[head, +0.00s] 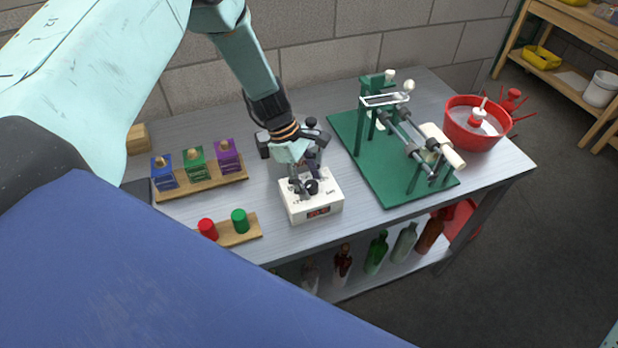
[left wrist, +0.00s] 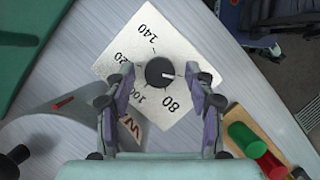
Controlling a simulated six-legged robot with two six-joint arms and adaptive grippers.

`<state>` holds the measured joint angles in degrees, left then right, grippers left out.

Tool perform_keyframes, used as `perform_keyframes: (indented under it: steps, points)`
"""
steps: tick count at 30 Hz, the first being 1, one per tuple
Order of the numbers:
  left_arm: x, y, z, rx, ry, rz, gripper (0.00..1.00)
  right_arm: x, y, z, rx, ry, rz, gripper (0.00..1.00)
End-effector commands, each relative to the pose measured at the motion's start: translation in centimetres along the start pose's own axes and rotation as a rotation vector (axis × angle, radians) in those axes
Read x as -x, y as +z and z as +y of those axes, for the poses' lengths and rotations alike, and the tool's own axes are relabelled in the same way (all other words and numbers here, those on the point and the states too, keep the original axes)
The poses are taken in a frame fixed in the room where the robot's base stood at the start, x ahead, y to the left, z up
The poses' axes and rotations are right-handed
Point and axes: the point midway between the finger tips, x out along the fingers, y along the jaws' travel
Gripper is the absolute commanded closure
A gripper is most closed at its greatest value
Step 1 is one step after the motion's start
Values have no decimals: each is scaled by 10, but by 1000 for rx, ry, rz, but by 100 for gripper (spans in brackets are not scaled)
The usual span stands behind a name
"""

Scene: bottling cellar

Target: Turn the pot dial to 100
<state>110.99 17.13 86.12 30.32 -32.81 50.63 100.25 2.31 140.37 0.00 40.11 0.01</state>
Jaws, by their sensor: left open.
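In the left wrist view the black dial (left wrist: 159,72) shows a white pointer mark directed to the right of the picture, away from the printed 100 and nearer 80 than 100. The 80, 100, 120 and 140 can be read; other marks may be hidden by the fingers. My left gripper (head: 306,186) is open over the box, with one finger on each side of the dial and gaps between. My right gripper is not in view.
A wooden rack with blue, green and purple blocks (head: 195,165) stands left. A board with red (head: 207,228) and green (head: 240,220) cylinders is at the front left. A green-based machine (head: 375,165) and red bowl (head: 473,128) stand right. Bottles (head: 376,252) stand below.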

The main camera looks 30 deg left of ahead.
Motion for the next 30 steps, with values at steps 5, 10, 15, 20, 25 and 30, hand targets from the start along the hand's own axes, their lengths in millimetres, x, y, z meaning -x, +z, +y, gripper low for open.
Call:
perform_keyframes:
  steps: [5, 10, 15, 20, 25, 30]
  points:
    - [0, 0, 2, -1, 1, 0, 45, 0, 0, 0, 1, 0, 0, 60]
    - [0, 0, 4, -1, 1, 0, 56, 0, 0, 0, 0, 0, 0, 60]
    - [0, 0, 3, -1, 1, 0, 71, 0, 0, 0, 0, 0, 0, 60]
    - [0, 0, 3, -1, 2, 1, 84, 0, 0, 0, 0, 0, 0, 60]
    - [0, 0, 3, -1, 2, 1, 99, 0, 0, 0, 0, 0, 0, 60]
    - [0, 0, 3, -7, -1, 1, 99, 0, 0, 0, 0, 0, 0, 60]
